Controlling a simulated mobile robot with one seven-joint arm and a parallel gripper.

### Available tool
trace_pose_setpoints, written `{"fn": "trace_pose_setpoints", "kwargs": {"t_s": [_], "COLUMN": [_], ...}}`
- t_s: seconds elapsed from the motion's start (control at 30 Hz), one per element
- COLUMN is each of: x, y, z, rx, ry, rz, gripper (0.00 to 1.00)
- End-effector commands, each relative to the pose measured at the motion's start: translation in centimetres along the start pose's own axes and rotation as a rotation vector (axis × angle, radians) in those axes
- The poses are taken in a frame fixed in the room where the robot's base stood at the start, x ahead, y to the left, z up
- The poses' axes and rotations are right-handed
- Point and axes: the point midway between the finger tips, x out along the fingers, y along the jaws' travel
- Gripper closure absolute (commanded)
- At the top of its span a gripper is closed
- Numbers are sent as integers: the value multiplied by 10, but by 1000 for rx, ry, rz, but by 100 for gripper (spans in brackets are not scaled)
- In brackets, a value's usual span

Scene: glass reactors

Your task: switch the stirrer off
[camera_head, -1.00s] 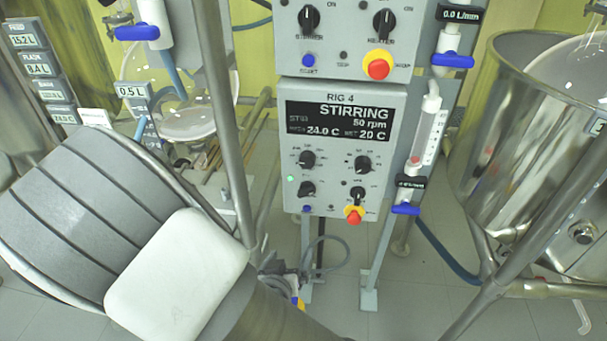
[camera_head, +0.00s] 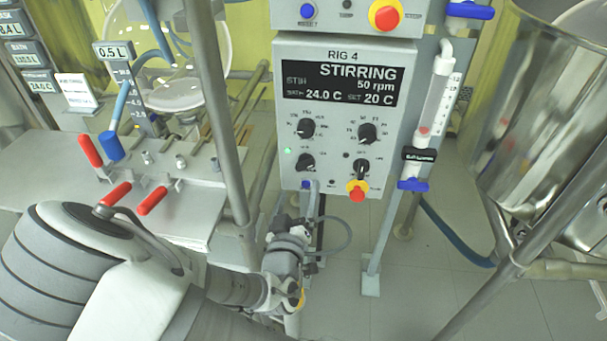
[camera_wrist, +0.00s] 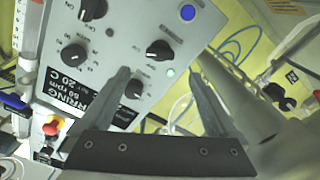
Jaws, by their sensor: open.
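The Rig 4 control box (camera_head: 340,115) shows STIRRING, 50 rpm on its display (camera_head: 340,84); part of that display is in the wrist view (camera_wrist: 85,98). Below it are four black knobs: upper left (camera_head: 306,128), upper right (camera_head: 367,133), lower left (camera_head: 305,162) and lower right (camera_head: 361,170). Their labels are too small to read. A green lamp (camera_head: 288,151) glows at the left. My gripper (camera_wrist: 158,72) is open and empty, facing the panel. In the wrist view the lower left knob (camera_wrist: 160,50) and upper left knob (camera_wrist: 137,88) appear between or near the fingertips, apparently untouched.
A red stop button on yellow (camera_head: 357,190) and a blue button (camera_head: 305,184) sit low on the box. A flowmeter (camera_head: 435,95) stands at its right, a metal post (camera_head: 217,110) at its left. A steel vessel (camera_head: 535,105) is at the right.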

Motion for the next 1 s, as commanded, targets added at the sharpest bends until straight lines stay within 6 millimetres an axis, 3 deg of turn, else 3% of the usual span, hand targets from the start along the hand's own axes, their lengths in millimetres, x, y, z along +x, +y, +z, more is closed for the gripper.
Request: {"fn": "trace_pose_setpoints", "kwargs": {"t_s": [0.2,0.4,0.6,0.87,1.0], "x": [48,78,89,90,90], "y": [0,0,0,0,0], "z": [2,1,0,0,0], "rx": [2,1,0,-1,0], "ry": [1,0,0,0,0], "rz": [4,1,0,-1,-1], "gripper": [5,5,5,5,30]}}
